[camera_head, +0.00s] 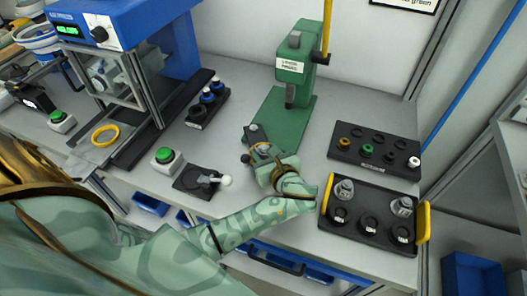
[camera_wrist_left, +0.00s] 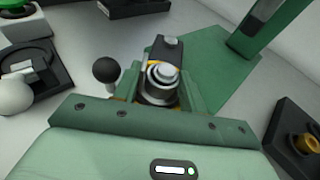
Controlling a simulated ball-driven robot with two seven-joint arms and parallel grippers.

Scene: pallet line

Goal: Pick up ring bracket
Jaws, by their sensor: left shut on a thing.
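My left gripper (camera_head: 262,150) is at the near side of the green press, above the bench. It is shut on a round grey metal part, which I take to be the ring bracket (camera_wrist_left: 163,75). In the left wrist view the part sits between the green fingers, with a dark block (camera_wrist_left: 166,50) just beyond it. The fingers and wrist hide much of the part in the head view. I cannot tell whether it touches the block. Similar grey metal parts (camera_head: 344,189) stand in a black tray (camera_head: 372,239) with yellow handles. My right gripper is not in view.
The green lever press (camera_head: 291,70) stands just behind the gripper. A black-knobbed lever (camera_wrist_left: 106,71) is close beside the fingers in the wrist view. A white-knobbed fixture (camera_head: 192,181) and green button (camera_head: 165,156) are left. A dark rack (camera_head: 345,156) is right.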

